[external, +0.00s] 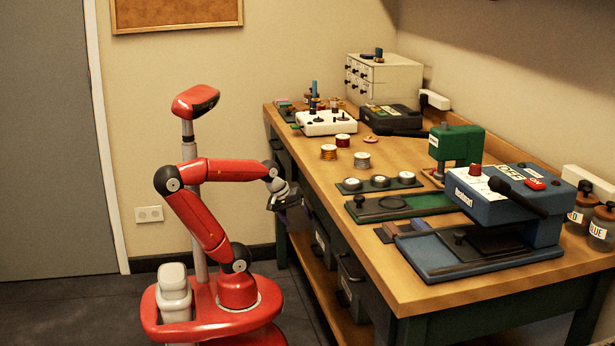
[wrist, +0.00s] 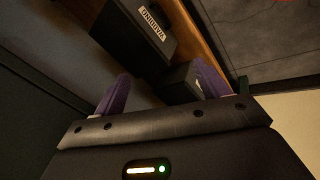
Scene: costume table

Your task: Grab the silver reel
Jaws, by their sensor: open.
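Several small reels stand on the wooden table (external: 398,258). One is a pale, silver-looking reel (external: 361,160) at the right of the group. A yellowish reel (external: 328,152) stands to its left and a red one (external: 343,140) behind. At this size I cannot be sure of the silver colour. My gripper (external: 290,204) is beside the table's left edge, below the tabletop and apart from the reels. In the wrist view its two purple fingers (wrist: 162,87) are spread, with nothing held. No reel shows in the wrist view.
A green tray with round tins (external: 380,181) lies in front of the reels. A white control box (external: 327,122) stands behind them. A blue machine (external: 508,205) and a green press (external: 456,145) stand to the right. Dark bins (wrist: 135,35) are under the table, close to my gripper.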

